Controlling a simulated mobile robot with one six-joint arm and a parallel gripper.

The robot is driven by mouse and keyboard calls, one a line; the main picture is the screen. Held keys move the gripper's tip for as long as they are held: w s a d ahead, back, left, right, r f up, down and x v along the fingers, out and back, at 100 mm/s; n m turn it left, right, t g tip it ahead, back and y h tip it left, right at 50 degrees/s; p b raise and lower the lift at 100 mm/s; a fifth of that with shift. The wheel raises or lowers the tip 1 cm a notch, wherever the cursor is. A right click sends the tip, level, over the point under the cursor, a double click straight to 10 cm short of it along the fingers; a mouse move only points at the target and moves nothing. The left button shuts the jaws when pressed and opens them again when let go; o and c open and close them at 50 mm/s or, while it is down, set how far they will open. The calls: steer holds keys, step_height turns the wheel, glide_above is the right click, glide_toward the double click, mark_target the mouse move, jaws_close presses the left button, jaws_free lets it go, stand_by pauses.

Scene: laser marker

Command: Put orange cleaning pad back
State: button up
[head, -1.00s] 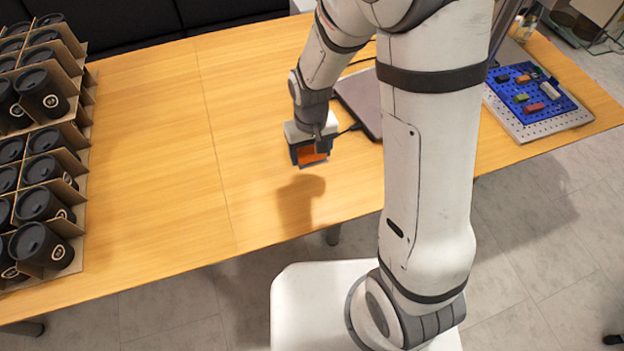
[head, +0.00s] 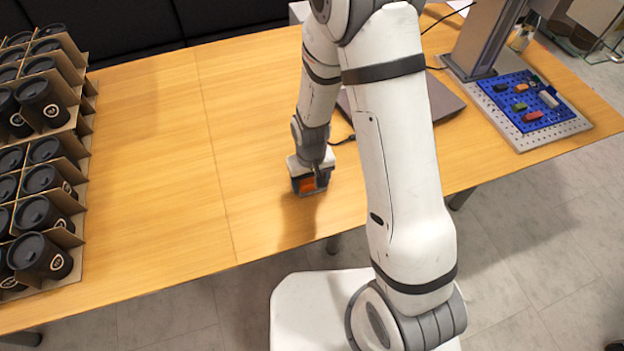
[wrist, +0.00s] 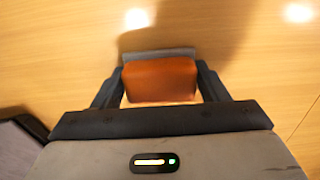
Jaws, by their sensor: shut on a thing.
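My gripper (head: 310,184) is shut on the orange cleaning pad (head: 308,185) and holds it low over the wooden table, near its front edge. In the wrist view the orange pad (wrist: 160,80) sits between both fingers, with a grey layer along its far side. A shadow lies close by on the wood. I cannot tell whether the pad touches the table.
Trays of black lidded cups (head: 40,180) stand at the left. A dark laptop (head: 440,98) lies behind my arm. A blue pegboard (head: 545,122) with small coloured blocks lies at the right on a perforated plate (head: 575,123). The table's left middle is clear.

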mark_target(311, 179)
steer(key=shift+f, duration=0.25)
steer(key=o, duration=1)
steer(key=shift+s, duration=0.1)
steer(key=shift+r, duration=0.4)
step_height(311, 179, up, 11)
steer(key=s+d+r+m+t, duration=0.1)
steer(key=s+d+r, duration=0.3)
steer(key=r, duration=0.1)
steer(key=s+d+r+m+t, duration=0.1)
steer(key=s+d+r, duration=0.3)
steer(key=r, duration=0.2)
steer(key=s+d+r+m, duration=0.1)
steer(key=s+d+r, duration=0.3)
steer(key=r, duration=0.2)
steer(key=shift+s+d+r+t, duration=0.1)
steer(key=shift+d+t, duration=0.25)
steer(key=shift+t, duration=0.05)
